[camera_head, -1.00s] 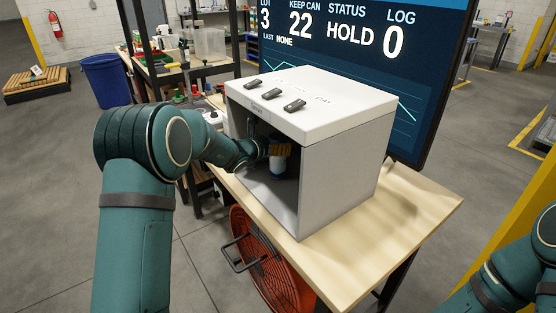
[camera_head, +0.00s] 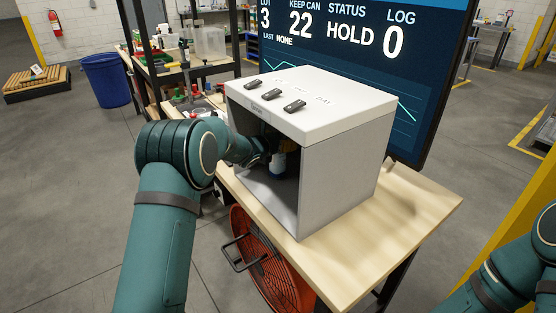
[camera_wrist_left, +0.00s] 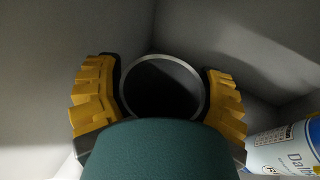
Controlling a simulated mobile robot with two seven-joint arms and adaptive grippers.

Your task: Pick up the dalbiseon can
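The dalbiseon can (camera_head: 278,162), white and blue, stands inside the white box (camera_head: 335,170). In the left wrist view, the can (camera_wrist_left: 284,150) shows at the lower right, with part of its "Dalb" lettering, cut off by the frame edge. My left gripper (camera_head: 262,150) reaches into the box beside the can; its tips are dark and partly hidden in the head view. In the wrist view, the yellow fingers of the left gripper (camera_wrist_left: 162,90) are spread apart, with the can outside them. A dark round shape with a grey rim (camera_wrist_left: 207,100) shows between them; I cannot tell what it is. The right gripper is out of view.
The box's walls and top close around my left gripper. Bare wooden table top (camera_head: 410,205) lies to the box's right. A large screen (camera_head: 400,60) stands behind. An orange fan (camera_head: 262,265) is below the table's front edge.

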